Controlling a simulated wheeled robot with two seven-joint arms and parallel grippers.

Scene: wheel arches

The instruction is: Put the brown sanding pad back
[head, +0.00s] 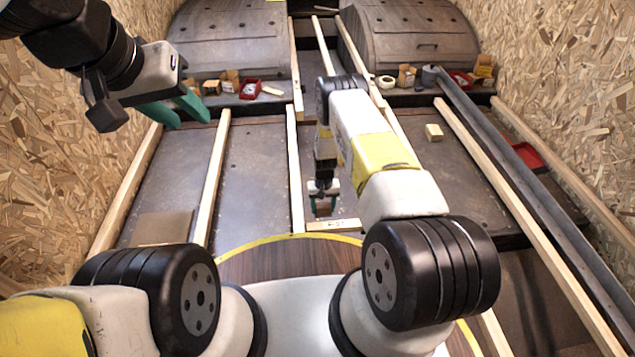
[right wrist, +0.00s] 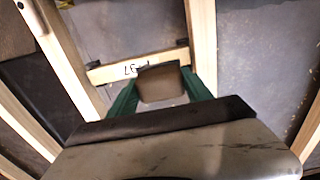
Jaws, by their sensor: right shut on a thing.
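The brown sanding pad (head: 323,208) is a small brown block held in my right gripper (head: 323,192), low between two pale wooden battens. In the right wrist view the pad (right wrist: 160,86) sits between the green fingers (right wrist: 158,97), which are shut on it. Just beyond the pad is a short wooden crosspiece (right wrist: 110,70) with dark handwriting; it also shows in the head view (head: 345,225). Whether the pad touches the floor is hard to tell. My left gripper (head: 188,112) is raised at the upper left, its green fingers apart and empty.
Long battens (head: 211,175) and a grey rail (head: 500,170) divide the floor. Two wheel arches (head: 232,40) stand at the back, with small boxes (head: 229,80), red trays (head: 250,89) and a tape roll (head: 386,82) before them. A small wood block (head: 433,132) lies right of centre.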

